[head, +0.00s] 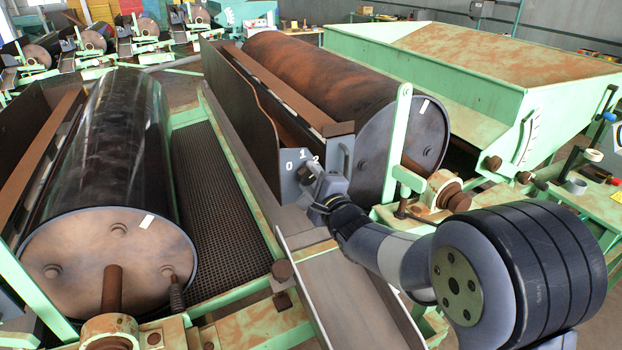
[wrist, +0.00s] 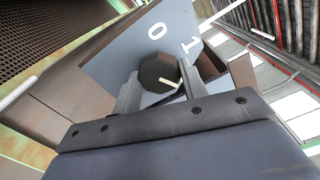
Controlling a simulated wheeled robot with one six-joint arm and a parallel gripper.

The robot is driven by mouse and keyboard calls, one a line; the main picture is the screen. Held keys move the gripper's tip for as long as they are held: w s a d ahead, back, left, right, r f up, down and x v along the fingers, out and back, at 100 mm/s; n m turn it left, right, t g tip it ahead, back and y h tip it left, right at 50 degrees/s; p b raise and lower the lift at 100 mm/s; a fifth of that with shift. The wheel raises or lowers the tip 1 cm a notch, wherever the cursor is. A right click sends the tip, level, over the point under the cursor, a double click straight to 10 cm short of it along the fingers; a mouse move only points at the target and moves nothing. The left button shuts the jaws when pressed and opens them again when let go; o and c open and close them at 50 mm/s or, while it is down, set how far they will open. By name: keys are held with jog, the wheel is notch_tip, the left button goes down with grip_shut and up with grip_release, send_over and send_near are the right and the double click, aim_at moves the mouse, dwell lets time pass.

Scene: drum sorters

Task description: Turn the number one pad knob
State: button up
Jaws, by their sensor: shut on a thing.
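A grey dial plate (head: 297,163) with white numerals 0, 1 and 2 stands at the end of the dark trough, in the middle of the head view. In the wrist view the plate (wrist: 110,68) shows 0 and 1. A dark, many-sided knob (wrist: 158,70) with a white mark sits on it below the numerals. My gripper (wrist: 161,88) is shut on the knob, one finger on each side. In the head view my gripper (head: 322,187) is at the plate's lower right and hides the knob. I cannot tell which numeral the white mark points at.
A rusty drum (head: 320,75) lies behind the plate, and a dark glossy drum (head: 110,130) is at left. A metal chute (head: 355,295) runs below my gripper. A green hopper (head: 440,75) stands at right. Green frame posts (head: 397,140) are close to my arm.

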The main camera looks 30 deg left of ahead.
jog(key=shift+f, duration=0.1)
dwell(0.3)
jog(key=o, duration=1)
jog(key=shift+d, duration=0.1)
jog(key=b+v, duration=0.2)
jog(key=v, duration=0.8)
jog(key=shift+s+d+b, duration=0.2)
jog(key=shift+d+b, duration=0.1)
jog(key=shift+b, duration=0.1)
jog(key=shift+a, duration=0.1)
jog(key=p+x, duration=0.2)
jog(key=x, duration=0.8)
jog(key=shift+w+a+p, duration=0.25)
jog(key=shift+a+p, duration=0.05)
jog(key=shift+p, duration=0.1)
